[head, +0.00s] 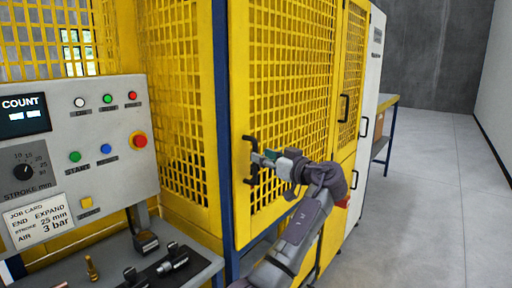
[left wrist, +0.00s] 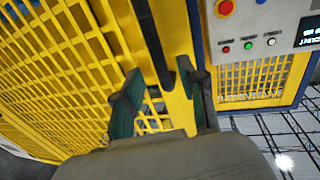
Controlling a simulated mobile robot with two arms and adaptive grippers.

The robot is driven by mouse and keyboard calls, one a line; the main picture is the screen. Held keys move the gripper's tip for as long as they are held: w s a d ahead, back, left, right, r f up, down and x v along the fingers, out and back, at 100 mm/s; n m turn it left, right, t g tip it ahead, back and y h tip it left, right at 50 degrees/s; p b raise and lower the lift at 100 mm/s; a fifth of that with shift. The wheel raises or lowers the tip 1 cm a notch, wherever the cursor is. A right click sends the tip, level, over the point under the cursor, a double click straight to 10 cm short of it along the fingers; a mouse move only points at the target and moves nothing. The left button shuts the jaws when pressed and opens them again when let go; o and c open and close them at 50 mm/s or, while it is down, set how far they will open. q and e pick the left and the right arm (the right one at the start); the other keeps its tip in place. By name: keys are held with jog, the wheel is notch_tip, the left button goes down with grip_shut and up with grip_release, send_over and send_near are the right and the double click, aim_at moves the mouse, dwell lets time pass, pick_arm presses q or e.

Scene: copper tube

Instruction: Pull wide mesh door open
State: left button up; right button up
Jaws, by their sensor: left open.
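The wide yellow mesh door (head: 290,60) stands in the middle of the head view, its left edge beside a blue post (head: 222,130). It looks shut or nearly so. Its black upright handle (head: 247,175) is near that left edge. My left gripper (head: 262,159) is at the handle, with its arm rising from below. In the left wrist view, the black handle bar (left wrist: 152,40) runs down between the two spread fingers of the left gripper (left wrist: 158,82). The fingers are open, and I cannot tell whether either touches the bar. My right gripper is out of view.
A grey control panel (head: 75,180) with buttons and a red stop knob (head: 139,140) is at the left, above a bench with fittings. A narrower mesh door (head: 352,60) and a white cabinet (head: 372,100) stand farther right. The grey floor (head: 430,200) at right is clear.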

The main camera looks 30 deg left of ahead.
pick_arm(q)
jog(key=shift+p+x, duration=0.55)
jog(key=shift+x, duration=1.6)
jog(key=shift+c, duration=0.3)
grip_shut()
